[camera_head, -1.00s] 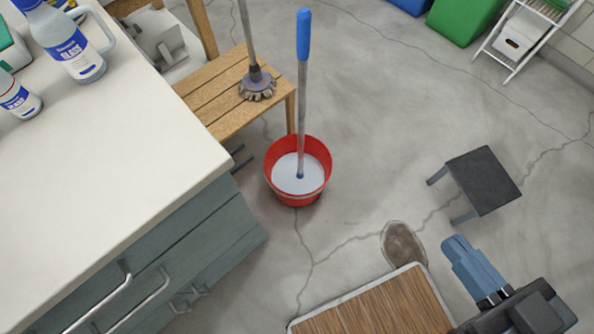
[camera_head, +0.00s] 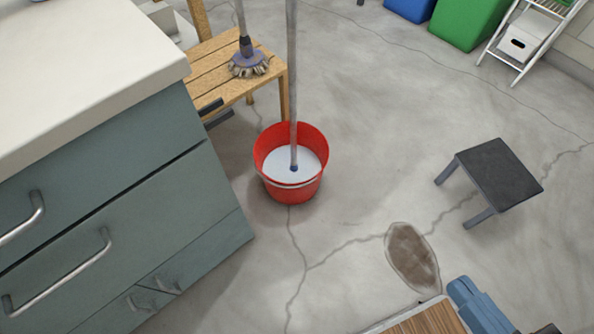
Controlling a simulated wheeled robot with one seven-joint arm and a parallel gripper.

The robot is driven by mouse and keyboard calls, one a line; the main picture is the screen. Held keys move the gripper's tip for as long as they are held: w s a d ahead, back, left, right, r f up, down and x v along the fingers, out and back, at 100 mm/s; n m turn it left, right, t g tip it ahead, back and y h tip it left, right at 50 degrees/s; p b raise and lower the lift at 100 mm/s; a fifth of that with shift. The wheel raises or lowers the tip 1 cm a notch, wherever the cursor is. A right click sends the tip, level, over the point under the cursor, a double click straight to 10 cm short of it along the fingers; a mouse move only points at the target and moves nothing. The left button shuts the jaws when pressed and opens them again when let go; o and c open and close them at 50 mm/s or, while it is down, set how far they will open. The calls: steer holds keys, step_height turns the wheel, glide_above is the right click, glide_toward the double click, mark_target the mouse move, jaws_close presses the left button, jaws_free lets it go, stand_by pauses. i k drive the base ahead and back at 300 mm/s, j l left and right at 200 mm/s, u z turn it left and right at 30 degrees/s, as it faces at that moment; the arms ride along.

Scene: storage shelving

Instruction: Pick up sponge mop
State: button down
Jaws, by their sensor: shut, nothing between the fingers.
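A mop with a grey pole (camera_head: 291,85) stands nearly upright in a red bucket (camera_head: 293,192) on the floor. Its lower end goes into pale liquid or filling, so its head is hidden. The top of its pole is cut off by the frame edge. A second mop (camera_head: 248,62) with a fringed, brush-like head stands on the wooden slatted bench. I cannot tell for sure which one is the sponge mop.
Grey-green drawers (camera_head: 110,230) under a white counter fill the left. A black-topped stool (camera_head: 497,173) stands at the right. A brown oval patch (camera_head: 412,257) lies on the floor. A wooden board (camera_head: 428,320) shows at the bottom. Open floor lies between bucket and stool.

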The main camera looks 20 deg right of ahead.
mark_target(291, 5)
steer(key=u, duration=0.5)
steer(key=l+u, duration=0.4)
steer(key=i+l+u, duration=0.1)
steer(key=l+u, duration=0.15)
steer(key=u, duration=0.15)
steer(key=l+u, duration=0.4)
steer(key=l, duration=0.35)
steer(key=k+l, duration=0.1)
steer(key=l, duration=0.2)
